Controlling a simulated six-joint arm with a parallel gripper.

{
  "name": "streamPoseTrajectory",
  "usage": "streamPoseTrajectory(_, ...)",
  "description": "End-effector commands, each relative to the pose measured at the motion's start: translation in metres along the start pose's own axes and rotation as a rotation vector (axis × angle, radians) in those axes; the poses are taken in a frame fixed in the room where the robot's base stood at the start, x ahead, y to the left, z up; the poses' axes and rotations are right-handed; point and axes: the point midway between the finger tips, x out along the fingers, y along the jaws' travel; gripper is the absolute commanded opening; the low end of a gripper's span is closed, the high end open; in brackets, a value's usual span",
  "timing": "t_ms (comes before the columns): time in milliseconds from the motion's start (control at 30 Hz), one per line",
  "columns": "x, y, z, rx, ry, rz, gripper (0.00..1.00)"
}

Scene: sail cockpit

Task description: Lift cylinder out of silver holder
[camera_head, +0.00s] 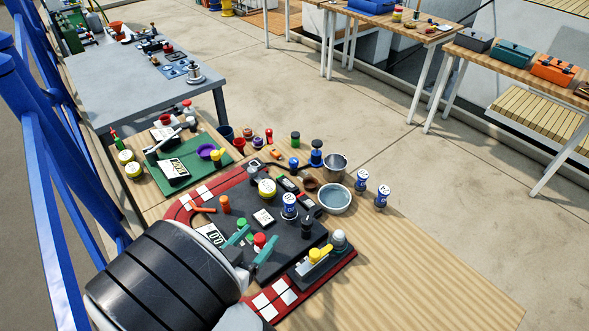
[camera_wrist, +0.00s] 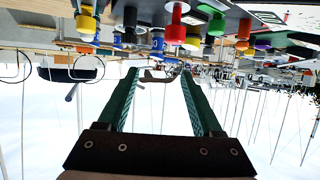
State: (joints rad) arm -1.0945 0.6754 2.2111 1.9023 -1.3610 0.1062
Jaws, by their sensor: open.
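My gripper (camera_head: 258,236) has teal fingers, spread apart and empty, above the front part of the dark board. It also shows in the wrist view (camera_wrist: 159,76), with nothing between the fingers. A silver cup (camera_head: 335,168) stands behind the board, with a wide silver bowl (camera_head: 334,199) in front of it. A small grey-silver round piece (camera_head: 338,239) stands at the right end of the red tray. I cannot tell which of these is the silver holder. A blue and white cylinder (camera_head: 289,207) stands upright on the board; I see no silver holder around it.
A red-topped piece (camera_head: 260,240) and a green one (camera_head: 241,224) are close to my fingers. A yellow-topped piece (camera_head: 316,255) stands to their right. The wooden table (camera_head: 430,275) is clear at the right.

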Motion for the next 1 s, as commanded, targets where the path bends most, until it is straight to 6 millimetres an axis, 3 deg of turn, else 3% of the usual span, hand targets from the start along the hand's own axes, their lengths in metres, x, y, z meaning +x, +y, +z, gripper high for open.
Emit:
streamPoseTrajectory(233,0.070,0.003,0.000,0.003,-0.002,0.007,0.67)
streamPoseTrajectory(633,0.139,0.007,-0.003,0.005,-0.003,0.005,0.67)
streamPoseTrajectory(933,0.149,0.006,-0.004,0.002,-0.002,0.002,0.67)
streamPoseTrajectory(1000,0.149,0.006,-0.004,0.003,-0.002,0.001,0.54)
